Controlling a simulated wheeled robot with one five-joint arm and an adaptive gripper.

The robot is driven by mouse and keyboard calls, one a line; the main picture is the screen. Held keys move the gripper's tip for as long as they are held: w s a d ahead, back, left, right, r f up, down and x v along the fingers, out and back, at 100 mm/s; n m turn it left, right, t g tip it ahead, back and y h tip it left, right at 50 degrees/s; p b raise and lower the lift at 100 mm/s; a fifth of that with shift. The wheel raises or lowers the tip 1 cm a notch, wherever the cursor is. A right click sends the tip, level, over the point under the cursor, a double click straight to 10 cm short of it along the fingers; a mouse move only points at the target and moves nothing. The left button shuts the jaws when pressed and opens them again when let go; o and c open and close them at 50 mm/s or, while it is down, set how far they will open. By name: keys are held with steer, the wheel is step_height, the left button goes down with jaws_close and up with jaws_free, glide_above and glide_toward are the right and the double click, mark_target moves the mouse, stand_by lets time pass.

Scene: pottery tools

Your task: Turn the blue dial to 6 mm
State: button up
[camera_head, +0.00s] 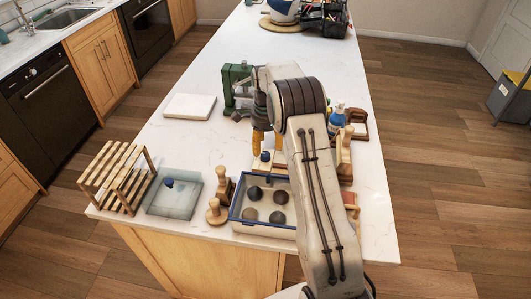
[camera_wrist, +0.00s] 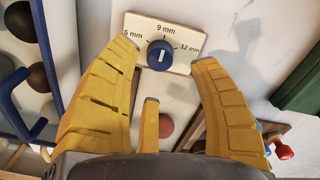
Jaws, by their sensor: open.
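The blue dial (camera_wrist: 160,55) sits on a pale label plate (camera_wrist: 180,28) with a wooden edge. The plate reads 6 mm at left, 9 mm at the top middle and 12 mm at right. The dial's white mark looks roughly upright in the wrist view, towards 9 mm. My gripper (camera_wrist: 168,62) is open, with yellow fingers spread on either side of the dial and a third finger below it. No finger clearly touches the dial. In the head view my gripper (camera_head: 267,143) points down just above the blue dial (camera_head: 265,156).
A blue-rimmed tray (camera_head: 235,211) with several clay balls stands in front of the plate. Wooden stamps (camera_head: 214,211), a glassy box (camera_head: 158,205) and a slatted rack (camera_head: 119,178) are to its left. A green machine (camera_head: 233,76) stands behind; a blue bottle (camera_head: 337,116) is at right.

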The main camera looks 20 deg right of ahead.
mark_target(265, 154)
steer(key=shift+f+p, duration=0.4)
steer(key=shift+f, duration=1.85)
jaws_close()
